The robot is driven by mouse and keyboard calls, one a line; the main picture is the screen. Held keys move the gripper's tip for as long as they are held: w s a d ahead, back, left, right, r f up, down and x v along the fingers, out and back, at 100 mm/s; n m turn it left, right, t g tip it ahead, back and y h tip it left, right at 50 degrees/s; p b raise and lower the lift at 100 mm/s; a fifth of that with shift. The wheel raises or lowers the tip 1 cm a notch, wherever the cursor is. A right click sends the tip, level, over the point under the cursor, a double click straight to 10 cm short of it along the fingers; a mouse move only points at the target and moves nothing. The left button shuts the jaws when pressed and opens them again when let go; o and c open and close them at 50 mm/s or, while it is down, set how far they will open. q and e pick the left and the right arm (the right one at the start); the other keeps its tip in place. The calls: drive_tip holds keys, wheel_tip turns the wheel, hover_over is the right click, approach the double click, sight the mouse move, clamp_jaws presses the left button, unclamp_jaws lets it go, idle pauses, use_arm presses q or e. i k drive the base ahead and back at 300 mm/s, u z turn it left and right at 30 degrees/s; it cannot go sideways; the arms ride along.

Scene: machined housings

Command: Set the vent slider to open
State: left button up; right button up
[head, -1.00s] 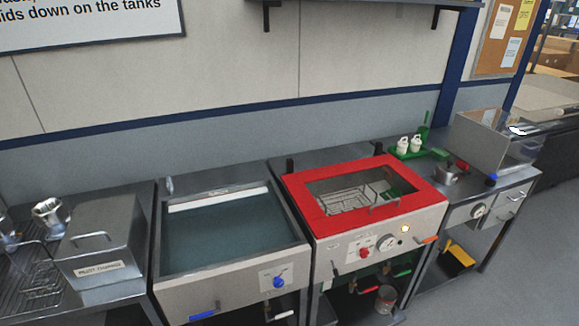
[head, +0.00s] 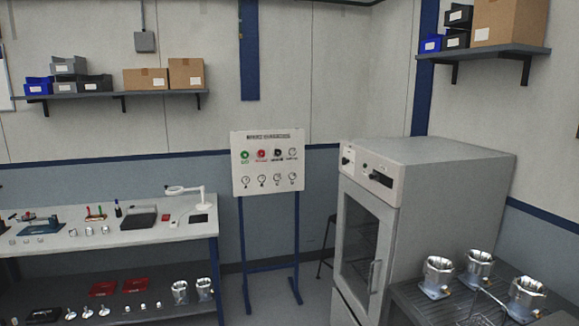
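A grey cabinet (head: 433,204) with a glass-fronted door (head: 360,245) stands at the right of the middle; the door looks closed. Its pale upper control panel (head: 372,173) carries a dark control or display (head: 378,177) and a small dark knob-like part (head: 346,160) at its left end. I cannot tell which part, if any, is the vent slider, nor its setting, as these are too small. Neither of my grippers is in view.
A sign board (head: 268,163) with gauges stands on blue legs left of the cabinet. A workbench (head: 130,236) with tools fills the left. A rack table (head: 470,300) with metal housings (head: 437,277) is at the front right. Some floor shows before the board.

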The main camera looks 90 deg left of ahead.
sight(375, 175)
drive_tip(key=u, duration=2.45)
